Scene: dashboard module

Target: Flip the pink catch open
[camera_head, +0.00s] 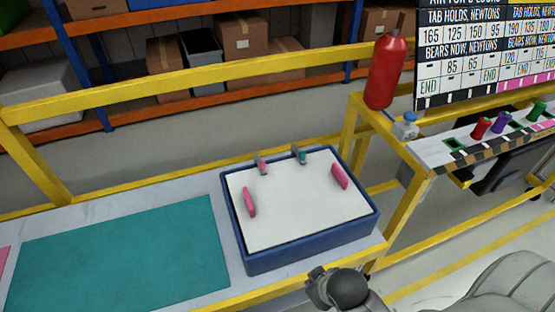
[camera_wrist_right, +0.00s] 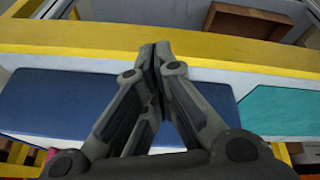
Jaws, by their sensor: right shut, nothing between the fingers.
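A blue tray-like box (camera_head: 305,248) with a white top (camera_head: 290,205) sits on the bench. A small pink catch (camera_head: 261,163) stands at its back edge, with a similar teal catch (camera_head: 300,155) to its right. Two larger pink pieces stand on the white top, one at the left (camera_head: 249,202) and one at the right (camera_head: 340,176). My right gripper (camera_head: 317,277) is low in the head view, in front of the box and apart from the catches. In the right wrist view its fingers (camera_wrist_right: 154,52) are shut and empty. My left gripper is not in view.
A teal mat (camera_head: 120,255) lies on the bench left of the box. A yellow rail (camera_head: 200,80) runs behind the bench. A red bottle (camera_head: 386,70) and a small blue-capped container (camera_head: 406,126) stand at the right. Free bench surface shows around the mat.

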